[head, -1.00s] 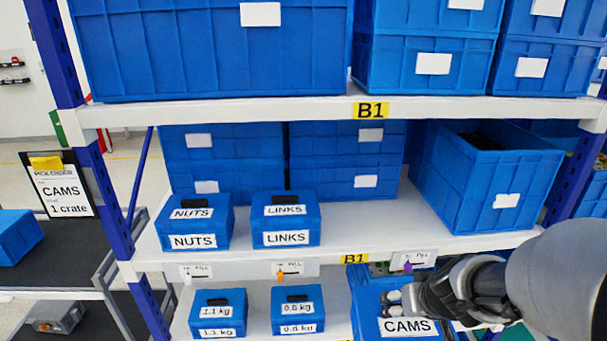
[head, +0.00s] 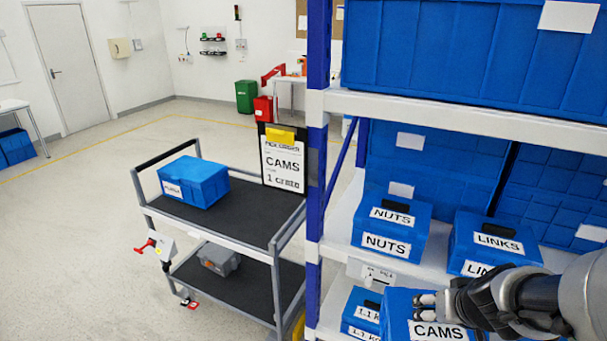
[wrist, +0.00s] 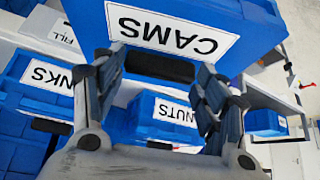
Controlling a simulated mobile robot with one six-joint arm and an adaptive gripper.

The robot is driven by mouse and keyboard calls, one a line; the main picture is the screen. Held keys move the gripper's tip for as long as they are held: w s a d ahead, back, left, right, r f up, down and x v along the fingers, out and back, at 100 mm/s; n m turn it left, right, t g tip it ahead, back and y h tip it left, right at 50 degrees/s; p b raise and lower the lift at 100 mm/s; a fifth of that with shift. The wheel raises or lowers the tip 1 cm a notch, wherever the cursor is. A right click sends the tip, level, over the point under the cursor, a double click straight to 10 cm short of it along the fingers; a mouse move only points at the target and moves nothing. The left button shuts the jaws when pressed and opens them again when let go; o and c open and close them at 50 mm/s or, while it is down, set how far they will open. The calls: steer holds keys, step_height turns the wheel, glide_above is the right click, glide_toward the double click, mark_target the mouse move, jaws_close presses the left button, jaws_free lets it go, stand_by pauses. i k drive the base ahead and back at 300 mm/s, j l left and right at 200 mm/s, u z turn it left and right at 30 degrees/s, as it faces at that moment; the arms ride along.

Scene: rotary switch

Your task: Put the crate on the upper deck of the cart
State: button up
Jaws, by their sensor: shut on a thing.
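The blue CAMS crate (head: 399,304) is at the bottom right of the head view, and my gripper (head: 430,304) is shut on it. In the wrist view the crate (wrist: 235,32) appears upside down, its dark handle between the fingers of my gripper (wrist: 160,72). The crate is in front of the shelf rack; its lower part is cut off in the head view. The cart's black upper deck (head: 240,222) is left of the rack. A blue crate with a small label (head: 195,184) sits at that deck's back left; its front right is bare.
The rack's blue post (head: 317,190) stands between my gripper and the cart. NUTS (head: 391,228) and LINKS (head: 497,242) crates sit on the shelf. A pick-order board (head: 283,162) rises at the cart's right end. The lower deck holds a grey box (head: 218,259).

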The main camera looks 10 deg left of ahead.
mark_target(257, 218)
steer(key=i+j+u, duration=0.2)
steer(key=u, duration=0.25)
steer(key=i+j+u, duration=0.25)
steer(key=u, duration=0.2)
steer(key=i+j+u, duration=0.25)
steer(key=u, duration=0.2)
steer(key=i+j, duration=0.15)
steer(key=i, duration=0.4)
steer(key=i+j, duration=0.15)
steer(key=i, duration=0.4)
steer(key=i+j+z, duration=0.1)
steer(key=i+z, duration=0.15)
steer(key=z, duration=0.15)
steer(key=i+j+z, duration=0.15)
steer(key=i+z, duration=0.25)
steer(key=i+j+z, duration=0.1)
steer(key=j+z, duration=0.15)
steer(key=z, duration=0.15)
steer(key=i+j+z, duration=0.2)
steer(key=j+z, duration=0.2)
steer(key=i+j+z, duration=0.2)
steer(key=j+z, duration=0.15)
steer(key=j, duration=0.15)
